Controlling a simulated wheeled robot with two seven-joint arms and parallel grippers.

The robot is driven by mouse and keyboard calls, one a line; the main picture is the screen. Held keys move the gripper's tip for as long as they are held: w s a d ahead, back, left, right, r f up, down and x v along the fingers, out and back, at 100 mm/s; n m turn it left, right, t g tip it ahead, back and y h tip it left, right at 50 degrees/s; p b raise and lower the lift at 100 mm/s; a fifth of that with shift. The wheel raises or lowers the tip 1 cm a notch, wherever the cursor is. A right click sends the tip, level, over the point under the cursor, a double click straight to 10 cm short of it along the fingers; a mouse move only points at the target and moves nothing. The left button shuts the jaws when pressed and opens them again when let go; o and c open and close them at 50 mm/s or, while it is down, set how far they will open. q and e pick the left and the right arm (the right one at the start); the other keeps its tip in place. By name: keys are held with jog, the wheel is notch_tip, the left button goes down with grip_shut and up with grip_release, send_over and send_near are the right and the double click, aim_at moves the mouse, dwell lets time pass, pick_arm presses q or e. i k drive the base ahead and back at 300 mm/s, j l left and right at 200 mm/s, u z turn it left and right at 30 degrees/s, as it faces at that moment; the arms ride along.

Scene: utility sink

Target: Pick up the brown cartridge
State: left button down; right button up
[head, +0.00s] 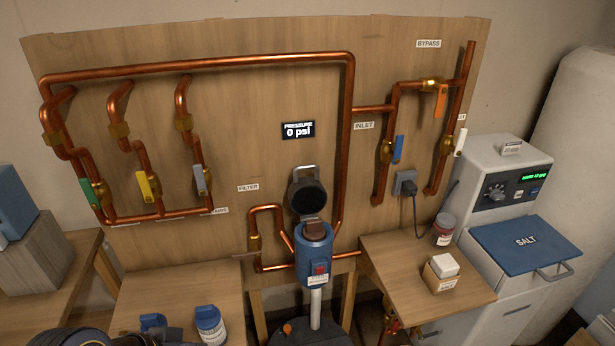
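The brown cartridge (315,228) shows as a reddish-brown top at the mouth of the blue filter housing (314,249). Its lower part is hidden inside the housing. The housing's dark round lid (307,194) stands open above and behind the cartridge. A red button or tab shows on the housing's front. Neither of my grippers can be made out in the head view. Only dark parts, likely my arm, show at the bottom left edge, so no gripper is seen at the cartridge.
Copper pipes with coloured valve handles cover the wooden board (260,120) behind the housing. A blue-capped bottle (211,326) stands on the left bench (180,287). A lidded jar (443,229) and small box (441,272) stand on the right bench (400,257).

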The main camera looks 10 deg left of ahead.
aim_at(314, 231)
jog(key=i, duration=0.15)
jog(key=i+u, duration=0.2)
jog(key=u, duration=0.25)
jog(key=i+l+u, duration=0.1)
jog(key=u, duration=0.35)
jog(key=i+u, duration=0.1)
jog(key=u, duration=0.7)
